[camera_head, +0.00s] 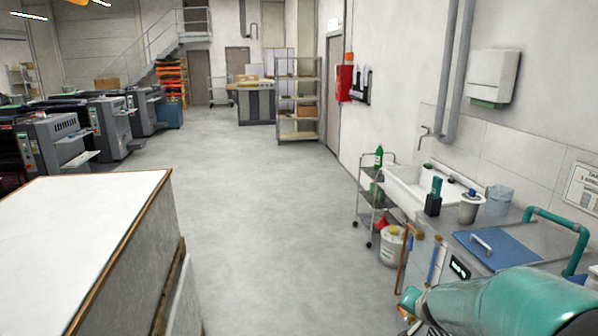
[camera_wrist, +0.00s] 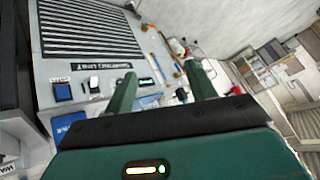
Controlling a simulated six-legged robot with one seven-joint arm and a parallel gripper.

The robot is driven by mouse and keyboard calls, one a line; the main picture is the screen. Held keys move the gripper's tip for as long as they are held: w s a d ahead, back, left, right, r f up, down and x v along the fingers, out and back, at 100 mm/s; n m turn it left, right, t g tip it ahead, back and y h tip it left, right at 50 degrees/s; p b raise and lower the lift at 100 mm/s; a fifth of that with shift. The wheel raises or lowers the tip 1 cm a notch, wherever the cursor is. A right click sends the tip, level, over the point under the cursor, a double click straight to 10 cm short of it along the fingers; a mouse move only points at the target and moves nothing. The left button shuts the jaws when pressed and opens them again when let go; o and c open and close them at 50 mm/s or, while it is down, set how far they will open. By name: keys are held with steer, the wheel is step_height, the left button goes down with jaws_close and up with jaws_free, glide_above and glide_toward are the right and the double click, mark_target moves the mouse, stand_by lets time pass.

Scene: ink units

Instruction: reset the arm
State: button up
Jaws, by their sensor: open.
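My gripper (camera_wrist: 161,70) shows in the wrist view with its two green fingers spread apart and nothing between them. Beyond the fingers the tilted view shows a grey worktop with a dark striped panel (camera_wrist: 88,28) and small items. In the head view my teal arm (camera_head: 510,302) reaches in at the lower right, in front of the counter. I cannot make out the fingers there.
A sink (camera_head: 405,190) and counter with a blue lid (camera_head: 497,247), bottles and a cup (camera_head: 498,200) line the right wall. A wire trolley (camera_head: 372,205) stands beside the sink. A white-topped stack (camera_head: 75,215) is at left. The middle floor (camera_head: 260,220) is clear.

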steer(key=s+a+r+n+y, duration=0.2)
steer(key=s+a+r+n, duration=0.2)
steer(key=s+a+r, duration=0.45)
steer(key=s+a+r+n+g, duration=0.1)
steer(key=s+a+n, duration=0.1)
steer(key=s, duration=0.6)
steer(key=s+a+r+n+g, duration=0.1)
steer(key=s+a+r, duration=0.1)
steer(key=s, duration=0.5)
steer(key=shift+s+a+n+g, duration=0.3)
steer(key=shift+s+a+n, duration=0.1)
steer(key=shift+a, duration=0.05)
steer(key=c, duration=0.4)
steer(key=shift+c, duration=0.2)
steer(key=shift+d, duration=0.15)
